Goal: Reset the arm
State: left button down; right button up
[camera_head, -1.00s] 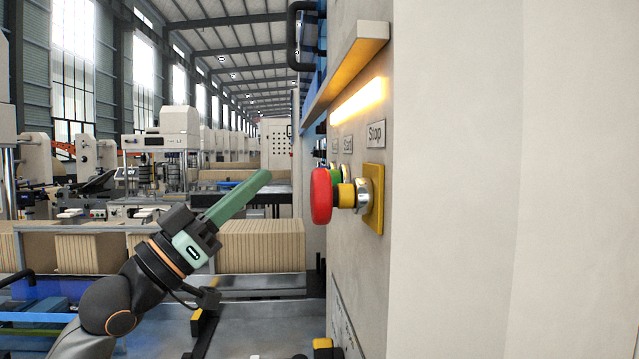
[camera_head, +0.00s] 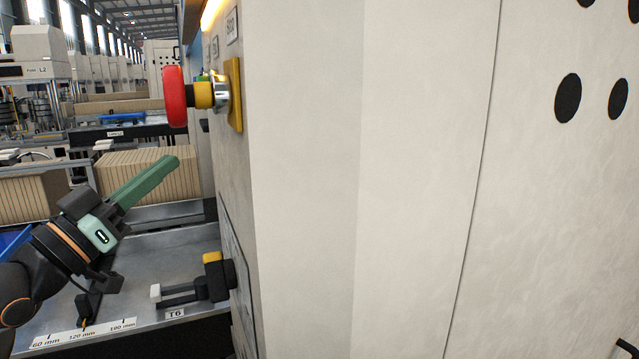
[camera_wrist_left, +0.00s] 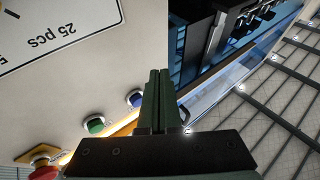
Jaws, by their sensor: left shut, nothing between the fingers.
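My left gripper (camera_head: 172,163) has green fingers and is shut and empty. In the head view it points up and to the right, in the air left of the cabinet face and below the red stop button (camera_head: 175,97). It also shows in the left wrist view (camera_wrist_left: 158,78), its fingers pressed together. The red button sits on a yellow plate on the cabinet side, apart from the fingers. In the wrist view the red button (camera_wrist_left: 46,172) is at the lower left corner, with a green button (camera_wrist_left: 96,125) and a blue button (camera_wrist_left: 136,98) nearer the fingers. My right gripper is not in view.
The pale cabinet (camera_head: 420,200) fills the right of the head view. A metal table (camera_head: 150,270) with a millimetre scale lies below the gripper. A black clamp with a yellow top (camera_head: 213,275) stands at its right. Stacked cardboard (camera_head: 150,172) is behind.

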pick_arm(q)
jog(key=s+d+f+n+g+y, duration=0.1)
jog(key=s+f+g+y, duration=0.15)
jog(key=f, duration=0.85)
jog(key=s+d+f+g+y, duration=0.1)
jog(key=f+g+y, duration=0.15)
jog(key=f, duration=0.85)
jog(key=s+d+f+n+g+y, duration=0.1)
jog(key=d+f+g+y, duration=0.15)
jog(key=f, duration=0.85)
jog(key=s+a+f+n+g+y, duration=0.15)
jog(key=s+f+g, duration=0.25)
jog(key=s+f, duration=0.6)
jog(key=s+a+f+g+y, duration=0.15)
jog(key=s+f+g, duration=0.45)
jog(key=s, duration=0.6)
jog(key=w+d+f+t+h, duration=0.1)
jog(key=d+f+t, duration=0.1)
jog(key=f, duration=0.4)
jog(key=w+d+f+t+h, duration=0.1)
jog(key=w+d+f+t, duration=0.1)
jog(key=f+t, duration=0.3)
jog(key=shift+w+d+f, duration=0.25)
jog(key=shift+d+f, duration=0.25)
jog(key=shift+f, duration=0.35)
jog(key=shift+a, duration=0.1)
